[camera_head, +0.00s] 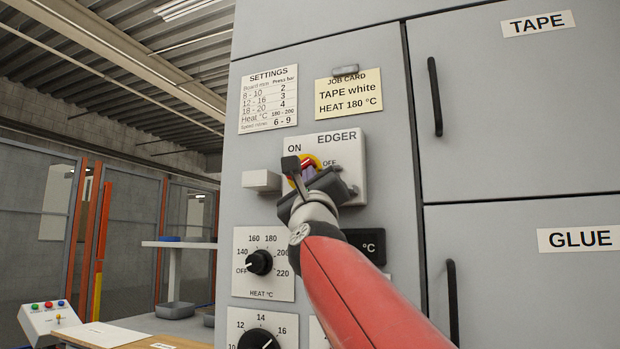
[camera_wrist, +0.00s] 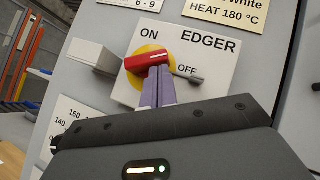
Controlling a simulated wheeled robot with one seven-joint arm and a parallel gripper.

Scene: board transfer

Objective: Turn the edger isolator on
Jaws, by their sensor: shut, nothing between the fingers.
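The edger isolator is a pale box (camera_head: 347,160) with ON at upper left and OFF to the right. In the wrist view, its red handle (camera_wrist: 146,61) sits on a yellow disc (camera_wrist: 149,51) and lies nearly level, slightly tilted. A grey rod (camera_wrist: 188,75) extends right of it, below OFF. My gripper (camera_wrist: 157,78) is shut, with its fingertips at the underside of the handle; I cannot tell whether they touch it. In the head view, my gripper (camera_head: 303,174) covers much of the handle (camera_head: 308,161).
A pale block (camera_head: 261,181) sticks out left of the isolator. The heat dial (camera_head: 259,262) and a black display (camera_head: 366,245) are below. A job card (camera_head: 348,94) and settings sheet (camera_head: 268,98) are above. Cabinet doors with black handles (camera_head: 435,97) stand right.

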